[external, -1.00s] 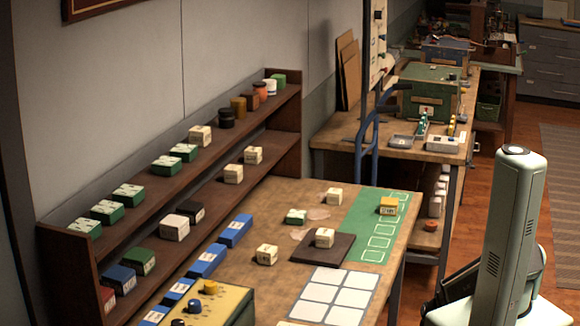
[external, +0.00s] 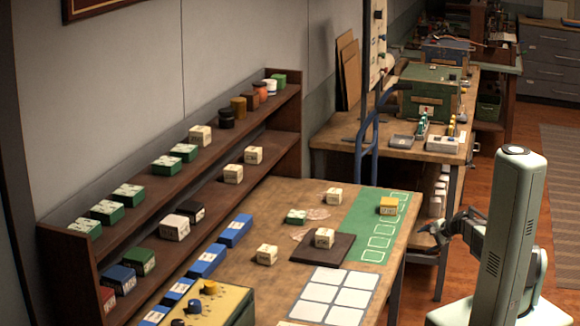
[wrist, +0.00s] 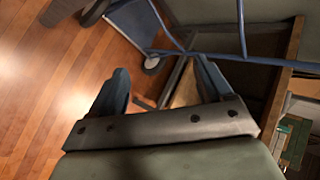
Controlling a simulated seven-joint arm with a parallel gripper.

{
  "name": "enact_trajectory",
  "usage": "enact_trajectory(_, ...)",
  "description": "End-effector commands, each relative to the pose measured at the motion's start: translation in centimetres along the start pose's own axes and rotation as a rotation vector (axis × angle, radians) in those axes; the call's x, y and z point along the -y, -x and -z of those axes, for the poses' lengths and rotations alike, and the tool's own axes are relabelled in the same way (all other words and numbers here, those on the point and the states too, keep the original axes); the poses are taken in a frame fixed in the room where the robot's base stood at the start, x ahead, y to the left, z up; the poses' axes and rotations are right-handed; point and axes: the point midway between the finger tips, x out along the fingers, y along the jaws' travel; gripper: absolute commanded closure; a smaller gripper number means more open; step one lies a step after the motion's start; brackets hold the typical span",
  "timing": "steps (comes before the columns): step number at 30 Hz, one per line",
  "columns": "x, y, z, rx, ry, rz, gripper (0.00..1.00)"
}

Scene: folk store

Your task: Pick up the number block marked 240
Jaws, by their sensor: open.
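Several small number blocks stand on the near workbench, but their marks are too small to read, so I cannot tell which is 240. One cream block (external: 333,196) is at the back, another cream block (external: 324,238) sits on a dark brown board (external: 312,257), and a third cream block (external: 266,254) is left of the board. A yellow block (external: 388,206) sits on the green mat (external: 371,226). My gripper (external: 440,232) is right of the bench, apart from all blocks. In the wrist view my gripper (wrist: 165,82) is open and empty.
A two-tier shelf (external: 285,115) with more blocks and jars runs along the left wall. A white grid (external: 340,293) and a yellow panel box (external: 225,300) lie at the front. A blue hand truck (external: 366,140) stands behind; its frame shows in the wrist view above wooden floor (wrist: 50,100).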

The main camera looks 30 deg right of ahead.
Motion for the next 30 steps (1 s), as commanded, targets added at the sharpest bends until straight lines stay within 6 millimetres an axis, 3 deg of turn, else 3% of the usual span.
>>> enact_trajectory(1, 2.5, 0.6, 2.0, -0.028, 0.022, 0.030, 0.20)
enact_trajectory(3, 5.6, 1.5, 3.9, -0.064, 0.063, 0.065, 0.20)
enact_trajectory(7, 11.3, 3.3, 6.5, -0.117, 0.175, 0.111, 0.20)
enact_trajectory(11, 17.1, 4.8, 7.7, -0.151, 0.335, 0.131, 0.20)
enact_trajectory(15, 23.2, 5.9, 7.0, -0.153, 0.571, 0.119, 0.20)
enact_trajectory(20, 30.0, 6.0, 3.1, -0.093, 0.935, 0.064, 0.20)
enact_trajectory(24, 34.9, 5.6, -3.3, 0.032, 1.323, -0.011, 0.20)
enact_trajectory(30, 38.6, 5.2, -13.2, 0.247, 1.779, -0.089, 0.20)
